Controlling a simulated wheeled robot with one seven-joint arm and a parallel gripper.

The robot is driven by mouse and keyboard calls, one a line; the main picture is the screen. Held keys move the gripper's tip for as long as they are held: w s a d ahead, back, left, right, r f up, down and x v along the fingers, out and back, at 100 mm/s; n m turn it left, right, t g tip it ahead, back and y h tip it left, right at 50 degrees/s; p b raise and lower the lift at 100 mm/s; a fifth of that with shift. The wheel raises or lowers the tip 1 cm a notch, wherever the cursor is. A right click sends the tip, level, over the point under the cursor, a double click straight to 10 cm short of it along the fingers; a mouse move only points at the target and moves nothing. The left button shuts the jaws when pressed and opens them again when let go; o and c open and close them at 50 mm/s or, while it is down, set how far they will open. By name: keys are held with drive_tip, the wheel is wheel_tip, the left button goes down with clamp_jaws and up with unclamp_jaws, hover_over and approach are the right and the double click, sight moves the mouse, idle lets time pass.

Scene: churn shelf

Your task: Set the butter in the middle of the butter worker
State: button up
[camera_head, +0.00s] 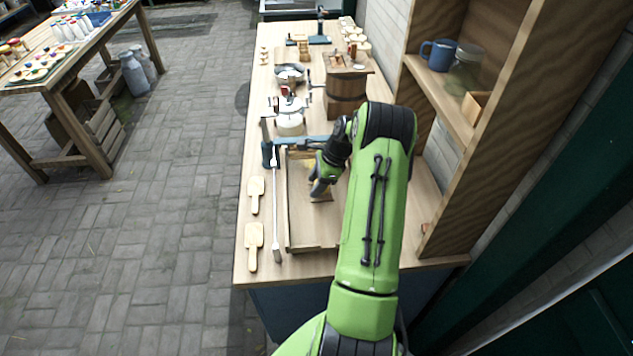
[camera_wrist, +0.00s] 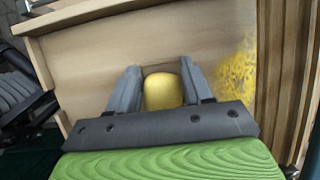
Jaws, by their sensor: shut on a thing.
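The butter (camera_wrist: 163,91) is a yellow rounded block between the two grey fingers of my gripper (camera_wrist: 160,85) in the wrist view. My gripper is shut on it. The butter worker (camera_wrist: 95,50) is a shallow wooden tray with raised edges, and the butter is over its floor. I cannot tell whether the butter touches the floor. A yellow smear (camera_wrist: 236,75) marks the tray to the right. In the head view my gripper (camera_head: 319,189) is low over the butter worker (camera_head: 303,232), and my arm hides its right part.
Two wooden paddles (camera_head: 254,235) and a long metal rod lie left of the butter worker. A wooden shelf (camera_head: 448,100) rises on the right.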

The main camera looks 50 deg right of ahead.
drive_tip(key=shift+f+b, duration=0.3)
drive_tip(key=shift+f, duration=0.35)
drive_tip(key=shift+r, duration=0.15)
idle(0.4)
drive_tip(key=o, duration=1.1)
drive_tip(key=shift+c, duration=0.4)
drive_tip(key=c, duration=0.3)
drive_tip(key=shift+p, duration=0.3)
